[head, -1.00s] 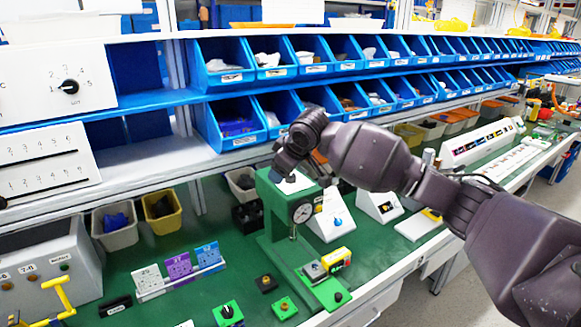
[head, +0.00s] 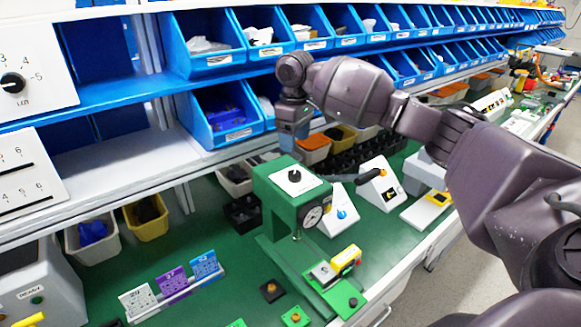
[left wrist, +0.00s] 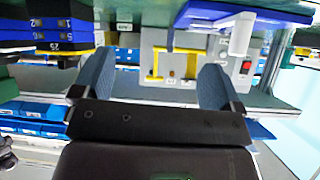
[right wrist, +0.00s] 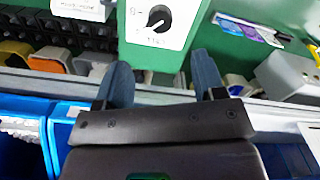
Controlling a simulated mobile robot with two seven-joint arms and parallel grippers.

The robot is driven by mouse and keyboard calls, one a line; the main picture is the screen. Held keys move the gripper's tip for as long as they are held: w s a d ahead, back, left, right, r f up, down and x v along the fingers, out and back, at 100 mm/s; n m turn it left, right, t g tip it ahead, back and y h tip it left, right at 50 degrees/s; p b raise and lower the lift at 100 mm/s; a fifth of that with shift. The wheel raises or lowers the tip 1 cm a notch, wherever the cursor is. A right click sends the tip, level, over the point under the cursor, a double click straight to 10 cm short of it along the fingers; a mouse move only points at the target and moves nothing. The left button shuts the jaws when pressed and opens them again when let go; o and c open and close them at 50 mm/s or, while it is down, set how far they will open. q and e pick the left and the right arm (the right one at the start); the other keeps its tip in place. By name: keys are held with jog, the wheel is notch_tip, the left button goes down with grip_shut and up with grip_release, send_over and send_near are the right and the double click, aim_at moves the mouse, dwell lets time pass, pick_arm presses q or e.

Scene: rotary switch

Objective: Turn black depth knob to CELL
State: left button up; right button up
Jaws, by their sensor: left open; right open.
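A black knob (head: 294,176) sits on a white plate on top of the green press (head: 283,205) in the head view. The right wrist view shows a black knob (right wrist: 158,18) on a white plate with markings; its lettering is too small to read surely. My right gripper (head: 293,143) points down just above and behind the press top, apart from the knob. Its fingers (right wrist: 158,78) are spread and empty in the right wrist view. My left gripper (left wrist: 155,82) is open and empty in the left wrist view; it is outside the head view.
Blue bins (head: 228,112) line the shelves behind the press. White sloped boxes (head: 381,185) with knobs stand to its right. Coloured cards (head: 172,280) stand in a rack at front left. A grey box with a yellow handle (left wrist: 162,62) faces my left gripper.

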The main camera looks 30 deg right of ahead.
aim_at(295, 173)
notch_tip(295, 173, down, 10)
jog(key=shift+s+r+p, duration=0.1)
jog(key=shift+p, duration=0.35)
jog(key=c, duration=0.8)
